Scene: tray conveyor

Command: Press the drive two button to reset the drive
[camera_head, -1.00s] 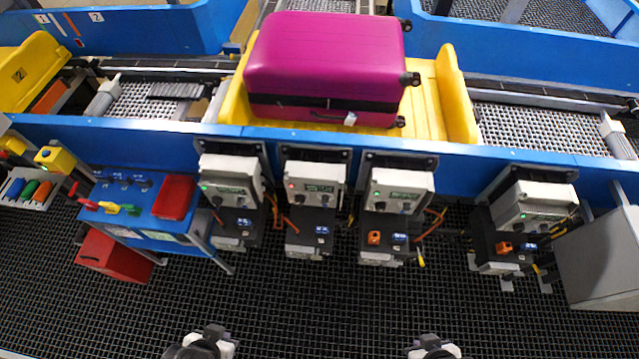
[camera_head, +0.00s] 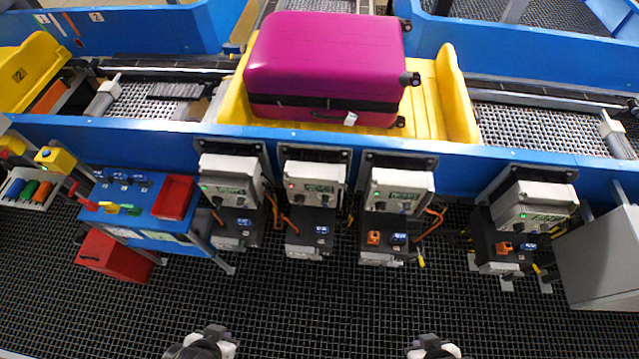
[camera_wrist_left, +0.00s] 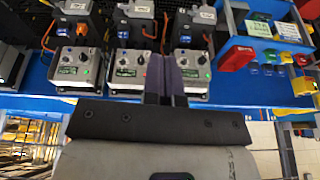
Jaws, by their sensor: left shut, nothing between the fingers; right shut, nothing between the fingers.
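Several grey drive boxes hang along the blue conveyor side in the head view. The second from the left (camera_head: 314,178) shows a red light; the first (camera_head: 230,180), third (camera_head: 398,187) and fourth (camera_head: 533,206) show green lights. Their labels are too small to read. The red-lit box also shows in the left wrist view (camera_wrist_left: 132,72), left of the fingers. My left gripper (camera_head: 205,343) is at the bottom edge, well short of the boxes; its fingers (camera_wrist_left: 160,78) are shut and empty. My right gripper (camera_head: 435,347) is at the bottom edge further right, shut and empty.
A magenta suitcase (camera_head: 325,65) lies on a yellow tray (camera_head: 455,95) on the conveyor behind the boxes. A blue stand (camera_head: 140,200) with a red bin (camera_head: 173,198) is at the left; a grey cabinet (camera_head: 600,260) is at the right. The dark grid floor between grippers and boxes is clear.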

